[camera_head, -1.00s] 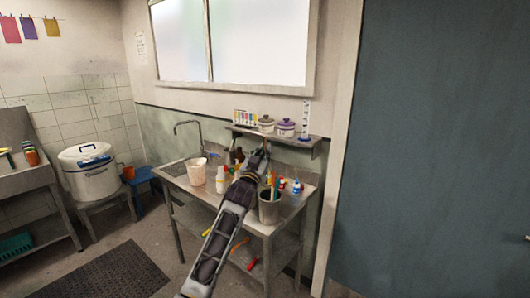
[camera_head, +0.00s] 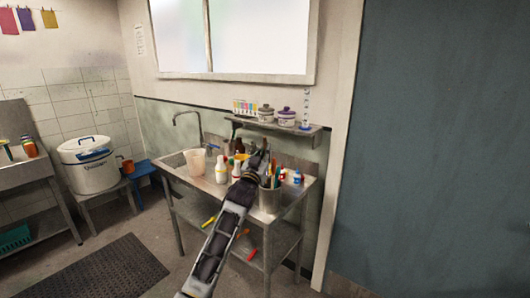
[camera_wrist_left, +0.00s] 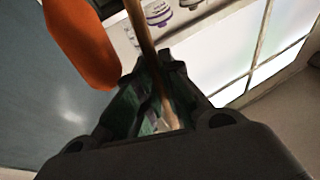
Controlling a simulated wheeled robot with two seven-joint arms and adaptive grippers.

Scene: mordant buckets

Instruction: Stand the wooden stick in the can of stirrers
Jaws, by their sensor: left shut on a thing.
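The metal can of stirrers (camera_head: 270,202) stands near the front right of the steel sink table, with several coloured stirrers upright in it. My left gripper (camera_head: 260,158) is above and just behind the can in the head view, and its arm crosses in front of the table. In the left wrist view the gripper (camera_wrist_left: 160,100) is shut on the wooden stick (camera_wrist_left: 141,32), which runs up through the jaws. I cannot make out the stick in the head view. A large orange shape (camera_wrist_left: 85,42) is close beside the stick; I cannot tell what it belongs to. My right gripper is out of view.
White bottles (camera_head: 221,172) and a pale jug (camera_head: 195,162) stand left of the can. A wall shelf (camera_head: 275,130) with lidded pots (camera_head: 286,117) is behind the gripper. A grey-blue door (camera_head: 440,150) fills the right side.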

